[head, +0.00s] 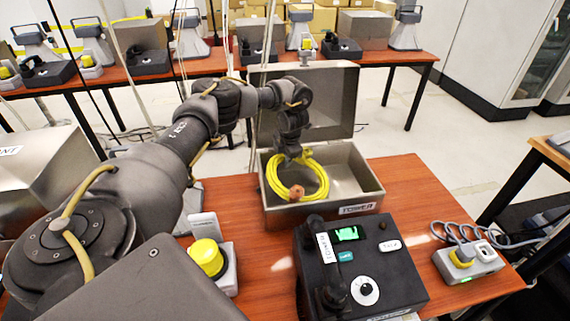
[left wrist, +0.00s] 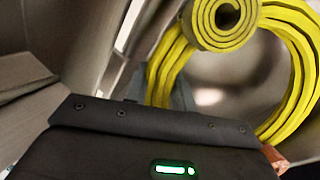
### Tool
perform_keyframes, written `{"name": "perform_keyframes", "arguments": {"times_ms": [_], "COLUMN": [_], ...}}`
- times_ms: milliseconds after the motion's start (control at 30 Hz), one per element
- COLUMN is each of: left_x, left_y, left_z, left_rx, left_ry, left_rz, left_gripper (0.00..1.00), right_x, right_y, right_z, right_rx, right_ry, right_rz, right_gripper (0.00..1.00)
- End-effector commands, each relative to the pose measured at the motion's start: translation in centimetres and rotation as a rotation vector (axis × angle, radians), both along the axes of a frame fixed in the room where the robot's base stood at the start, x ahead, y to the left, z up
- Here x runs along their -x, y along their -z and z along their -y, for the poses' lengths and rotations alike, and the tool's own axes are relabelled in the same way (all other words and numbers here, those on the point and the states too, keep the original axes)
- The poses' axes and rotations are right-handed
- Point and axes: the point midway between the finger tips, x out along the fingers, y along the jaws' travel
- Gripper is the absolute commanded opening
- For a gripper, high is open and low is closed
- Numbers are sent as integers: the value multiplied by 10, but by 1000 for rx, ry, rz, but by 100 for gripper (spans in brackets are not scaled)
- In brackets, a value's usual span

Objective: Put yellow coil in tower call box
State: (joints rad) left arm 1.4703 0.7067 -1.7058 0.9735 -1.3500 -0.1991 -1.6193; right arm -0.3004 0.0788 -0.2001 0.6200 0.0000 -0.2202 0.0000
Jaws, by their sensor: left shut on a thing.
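The yellow coil (head: 297,176) hangs from my left gripper (head: 291,157), which is shut on its upper edge. The coil is over the open metal box labelled "TOWER" (head: 358,209), in front of its opening in the head view; whether it touches the box cannot be told. The box's lid (head: 335,100) stands open at the back. In the left wrist view the coil (left wrist: 160,75) fills the upper right with grey metal walls around it. My right gripper is not in view.
A black phone console (head: 375,268) stands in front of the box. A yellow button unit (head: 208,258) is at its left and a grey device with a cable (head: 466,262) at its right. Another metal box (head: 45,172) is at the far left. Back tables hold similar phones and boxes.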

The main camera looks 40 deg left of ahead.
Motion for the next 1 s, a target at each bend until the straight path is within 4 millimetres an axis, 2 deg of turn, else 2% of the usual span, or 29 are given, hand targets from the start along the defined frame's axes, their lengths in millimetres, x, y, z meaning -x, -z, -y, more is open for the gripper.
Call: {"name": "perform_keyframes", "arguments": {"times_ms": [200, 600, 633, 700, 800, 1000], "left_x": [0, 0, 0, 0, 0, 0], "left_y": [23, 29, 30, 29, 29, 27], "left_z": [0, 0, 0, 0, -1, -2], "left_rx": [0, 0, 0, 0, -1, -3], "left_ry": [0, 0, 0, 0, 0, -3], "left_rz": [-1, 0, -1, -1, -1, 3], "left_gripper": [0, 0, 27, 36, 47, 47], "right_x": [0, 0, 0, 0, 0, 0], "right_y": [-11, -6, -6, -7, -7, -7], "right_z": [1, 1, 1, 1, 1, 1], "right_rx": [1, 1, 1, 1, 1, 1], "right_ry": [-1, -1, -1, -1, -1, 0], "right_rz": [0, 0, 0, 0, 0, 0], "right_gripper": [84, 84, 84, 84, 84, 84]}}
